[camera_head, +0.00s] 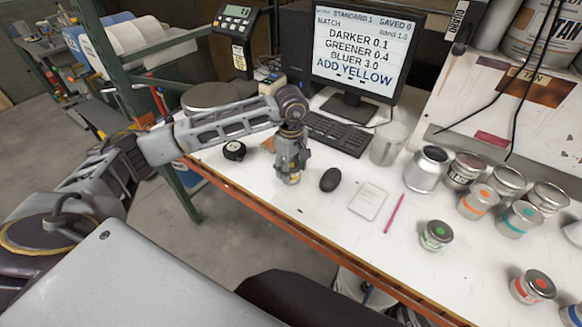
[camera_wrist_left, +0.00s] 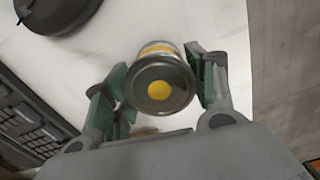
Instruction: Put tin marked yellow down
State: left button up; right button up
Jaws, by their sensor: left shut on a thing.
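The tin marked yellow (camera_wrist_left: 160,90) shows in the left wrist view as a round grey lid with a yellow dot, between the two green-padded fingers. My left gripper (camera_wrist_left: 158,92) is shut on it. In the head view my left gripper (camera_head: 291,168) points down over the white bench near its front edge, left of the black mouse. The tin is mostly hidden by the fingers there, and I cannot tell whether its base touches the bench. My right gripper is not in view.
A black mouse (camera_head: 330,179), white pad (camera_head: 368,201) and pink pencil (camera_head: 394,213) lie to the right. Several tins, including a green-marked one (camera_head: 436,235), stand farther right. A keyboard (camera_head: 337,133) and monitor (camera_head: 366,47) are behind. A tape measure (camera_head: 234,150) lies left.

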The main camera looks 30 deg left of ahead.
pick_arm(q)
jog(key=shift+f, duration=0.1)
jog(key=o, duration=0.9)
jog(key=shift+o, duration=1)
